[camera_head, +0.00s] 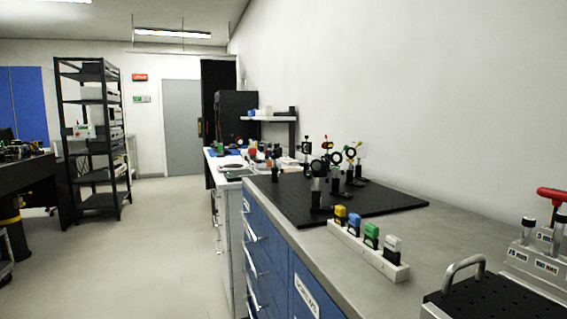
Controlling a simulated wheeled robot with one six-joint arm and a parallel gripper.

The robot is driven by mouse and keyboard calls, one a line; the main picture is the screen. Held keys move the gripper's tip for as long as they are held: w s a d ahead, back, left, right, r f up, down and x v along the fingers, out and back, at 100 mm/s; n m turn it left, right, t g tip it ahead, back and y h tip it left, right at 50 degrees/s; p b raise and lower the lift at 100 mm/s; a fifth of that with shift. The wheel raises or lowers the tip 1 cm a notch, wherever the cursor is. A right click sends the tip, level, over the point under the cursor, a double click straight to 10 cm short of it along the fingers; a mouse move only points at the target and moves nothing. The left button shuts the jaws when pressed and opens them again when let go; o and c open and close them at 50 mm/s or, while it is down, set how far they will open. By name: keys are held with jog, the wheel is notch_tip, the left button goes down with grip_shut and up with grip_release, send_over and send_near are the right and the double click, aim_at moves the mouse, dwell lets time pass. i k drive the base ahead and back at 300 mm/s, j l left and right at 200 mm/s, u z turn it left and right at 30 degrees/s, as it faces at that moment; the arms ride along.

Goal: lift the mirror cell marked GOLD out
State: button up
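A white holder strip (368,252) lies on the bench near its front edge, right of centre. In it stand small dark blocks with coloured tops: a yellow one (341,215), a blue one (355,224), a green one (371,236) and a white one (392,247). They look like mirror cells, each upright in its own place. Any lettering on them is too small to read, so I cannot tell which is marked GOLD. My gripper is not in view.
A black breadboard (400,200) with several post-mounted optics stands behind the strip. At right are a handled black plate (480,295) and a grey block with a red-handled tool (552,194). Blue drawers (262,250) front the bench. The floor (150,250) at left is clear.

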aim_at(339, 210)
jog(key=i+j, duration=0.6)
jog(key=i+u, duration=0.1)
jog(key=i, duration=0.4)
